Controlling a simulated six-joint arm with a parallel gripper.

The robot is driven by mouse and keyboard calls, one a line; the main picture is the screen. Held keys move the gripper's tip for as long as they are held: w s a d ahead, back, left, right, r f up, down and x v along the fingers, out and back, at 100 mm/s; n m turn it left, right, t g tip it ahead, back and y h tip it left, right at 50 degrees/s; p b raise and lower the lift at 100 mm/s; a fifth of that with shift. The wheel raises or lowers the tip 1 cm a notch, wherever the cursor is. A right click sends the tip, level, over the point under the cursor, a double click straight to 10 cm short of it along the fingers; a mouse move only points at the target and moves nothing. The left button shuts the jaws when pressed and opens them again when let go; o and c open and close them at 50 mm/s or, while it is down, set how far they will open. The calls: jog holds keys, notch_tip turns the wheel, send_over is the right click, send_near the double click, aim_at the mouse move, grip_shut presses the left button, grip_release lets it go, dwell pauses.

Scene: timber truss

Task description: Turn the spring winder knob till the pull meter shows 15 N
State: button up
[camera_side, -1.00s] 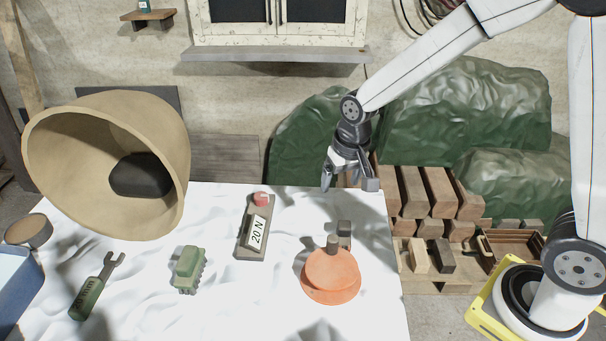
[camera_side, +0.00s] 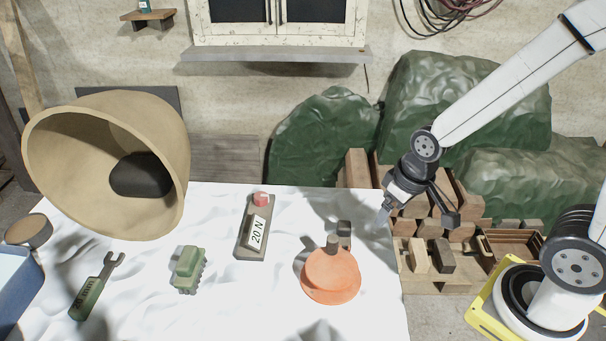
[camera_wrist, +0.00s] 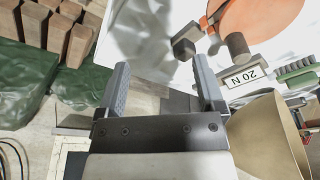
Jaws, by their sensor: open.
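The pull meter seems to be the grey slab (camera_side: 245,243) with a red top and a white plate reading 20 N (camera_side: 258,229); the plate also shows in the wrist view (camera_wrist: 243,76). The spring winder seems to be the orange round body (camera_side: 331,278) with a dark upright knob (camera_side: 333,243); its orange top shows in the wrist view (camera_wrist: 262,14). A small dark block (camera_side: 344,229) stands just behind it. My gripper (camera_side: 415,214) is open and empty, above the table's right edge, right of the winder and apart from it. Both fingers show in the wrist view (camera_wrist: 160,65).
A green ribbed block (camera_side: 188,268), a green-handled wrench (camera_side: 95,288) and a large tan bell-shaped shade (camera_side: 60,150) are on the left. Stacked timber blocks (camera_side: 440,255) lie beyond the right edge. White table surface (camera_side: 375,310) is clear right of the winder.

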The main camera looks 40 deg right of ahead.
jog(key=shift+w, duration=0.1)
dwell(0.3)
jog(key=m+g, duration=0.2)
send_over(261, 195)
jog(key=s, duration=0.1)
jog(key=shift+d+f, duration=0.15)
jog(key=shift+d, duration=0.1)
jog(key=shift+w+a+f+g, duration=0.1)
jog(key=shift+w+a+g, duration=0.2)
jog(key=shift+w, duration=0.05)
jog(key=shift+f, duration=3.9)
